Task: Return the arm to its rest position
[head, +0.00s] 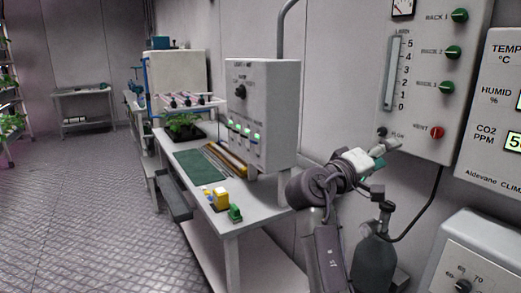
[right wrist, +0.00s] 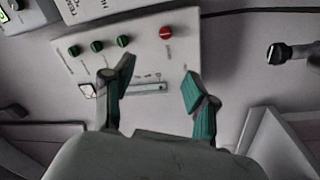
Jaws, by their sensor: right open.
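My right arm reaches in from the bottom of the head view. Its gripper (head: 384,148) is in front of the lower part of the grey valve panel (head: 425,75), near the red vent knob (head: 437,132). In the right wrist view the two fingers of this gripper (right wrist: 158,82) stand apart with nothing between them. The panel (right wrist: 215,50) lies beyond the fingers, with the red knob (right wrist: 166,32) and green knobs (right wrist: 98,46) clear of them. I cannot tell whether a fingertip touches the panel. My left gripper is not in view.
A bench (head: 208,187) with a control box (head: 262,110), a green mat (head: 201,166) and small yellow and green blocks stands left of the arm. A dark gas cylinder (head: 373,262) stands close to the arm's right. The floor at left is clear.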

